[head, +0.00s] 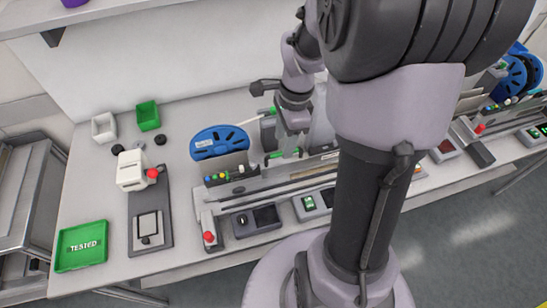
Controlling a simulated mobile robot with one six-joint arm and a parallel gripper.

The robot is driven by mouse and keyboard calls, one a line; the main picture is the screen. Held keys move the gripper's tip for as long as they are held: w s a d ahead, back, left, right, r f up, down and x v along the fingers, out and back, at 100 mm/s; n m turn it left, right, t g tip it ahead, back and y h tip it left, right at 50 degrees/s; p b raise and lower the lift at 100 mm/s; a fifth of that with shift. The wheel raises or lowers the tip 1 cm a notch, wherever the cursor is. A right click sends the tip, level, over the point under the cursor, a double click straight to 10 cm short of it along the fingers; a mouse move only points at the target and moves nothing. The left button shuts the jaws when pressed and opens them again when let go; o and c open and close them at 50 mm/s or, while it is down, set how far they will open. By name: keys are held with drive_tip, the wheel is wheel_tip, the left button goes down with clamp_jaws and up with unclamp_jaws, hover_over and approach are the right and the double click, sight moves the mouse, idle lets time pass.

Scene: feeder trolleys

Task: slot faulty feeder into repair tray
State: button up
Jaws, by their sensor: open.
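A feeder with a blue reel (218,142) stands on the bench left of my gripper, a pale tape strip running right from the reel. My gripper (288,150) points down at the back of the long grey rail unit (262,190), near small green parts. Its fingers are small here, and I cannot tell if they touch anything. Grey upright feeder bodies (322,130) stand beside and behind it, partly hidden by my arm. I cannot tell which feeder is the faulty one. No tray marked for repair can be made out; a green tray (72,264) at the front left reads TESTED.
A white device with a red knob (132,171) and a dark fixture plate (138,218) stand left of the rail. White (104,126) and green (148,115) bins sit at the back left. A metal trolley (18,190) stands left of the bench. My arm hides the bench's middle right.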

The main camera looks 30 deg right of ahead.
sight(270, 164)
drive_tip(key=f+b, duration=0.1)
drive_tip(key=f, duration=0.3)
drive_tip(key=a+f+b, duration=0.1)
drive_tip(key=f, duration=0.2)
drive_tip(key=f+b, duration=0.1)
drive_tip(key=f, duration=0.3)
drive_tip(key=shift+w+a+f, duration=0.25)
drive_tip(key=shift+f, duration=0.05)
drive_tip(key=shift+c, duration=0.5)
clamp_jaws()
drive_tip(key=shift+w+a+b, duration=0.2)
drive_tip(key=shift+a, duration=0.4)
drive_tip(key=shift+w+a+b, duration=0.15)
drive_tip(key=shift+a, duration=0.45)
drive_tip(key=shift+o, duration=0.5)
unclamp_jaws()
drive_tip(key=shift+r, duration=0.1)
